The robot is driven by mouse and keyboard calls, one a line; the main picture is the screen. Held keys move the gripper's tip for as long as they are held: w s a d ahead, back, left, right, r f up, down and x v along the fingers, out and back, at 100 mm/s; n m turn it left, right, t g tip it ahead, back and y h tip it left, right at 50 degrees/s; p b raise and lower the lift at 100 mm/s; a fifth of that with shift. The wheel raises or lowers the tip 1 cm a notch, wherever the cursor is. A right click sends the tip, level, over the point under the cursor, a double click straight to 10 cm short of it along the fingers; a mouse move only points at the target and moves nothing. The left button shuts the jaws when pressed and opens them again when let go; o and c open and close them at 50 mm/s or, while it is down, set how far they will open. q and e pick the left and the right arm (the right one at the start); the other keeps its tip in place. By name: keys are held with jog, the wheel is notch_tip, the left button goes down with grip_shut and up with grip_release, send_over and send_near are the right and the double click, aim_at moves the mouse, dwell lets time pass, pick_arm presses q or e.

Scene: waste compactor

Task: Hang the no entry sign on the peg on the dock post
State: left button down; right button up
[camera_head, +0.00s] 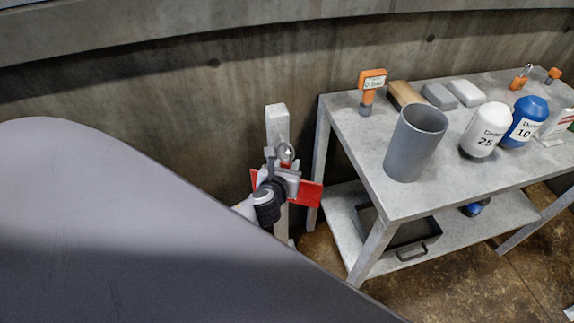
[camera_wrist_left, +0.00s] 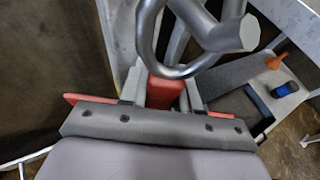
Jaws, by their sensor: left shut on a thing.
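The red no entry sign (camera_head: 309,194) is at the pale dock post (camera_head: 277,124), its face mostly hidden. My left gripper (camera_head: 281,178) is shut on it in front of the post. In the left wrist view the sign's red body (camera_wrist_left: 164,91) shows between the fingers (camera_wrist_left: 162,92). A metal ring (camera_wrist_left: 148,35) stands above it; the ring also shows in the head view (camera_head: 287,152). A thick grey peg (camera_wrist_left: 215,28) overlaps the ring's opening, its end in front of the ring's right side. I cannot tell for sure whether it passes through. My right gripper is not in view.
A grey table (camera_head: 448,188) stands right of the post, with a grey cup (camera_head: 414,143), a white bottle (camera_head: 484,130), a blue bottle (camera_head: 525,122) and blocks on top. A dark tray (camera_head: 412,234) is on its lower shelf. A concrete wall (camera_head: 150,110) runs behind.

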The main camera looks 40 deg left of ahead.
pick_arm(q)
jog(key=shift+w+a, duration=0.15)
jog(key=shift+a, duration=0.3)
jog(key=c, duration=0.7)
grip_release()
jog(key=shift+s+d, duration=0.15)
jog(key=shift+s, duration=0.2)
jog(key=s+d+n+h+p, duration=0.1)
jog(key=s+d+n+h, duration=0.1)
jog(key=s+n, duration=0.4)
jog(key=s+d+n+g+h+p, duration=0.1)
jog(key=s+d+n, duration=0.4)
jog(key=n, duration=0.9)
jog(key=s+d+r+n+g+h+p, duration=0.1)
jog(key=s+d+n+h+p, duration=0.2)
jog(key=s+n, duration=0.6)
jog(key=shift+d+n+h, duration=0.3)
jog(key=shift+d+n, duration=0.2)
jog(key=shift+d, duration=0.1)
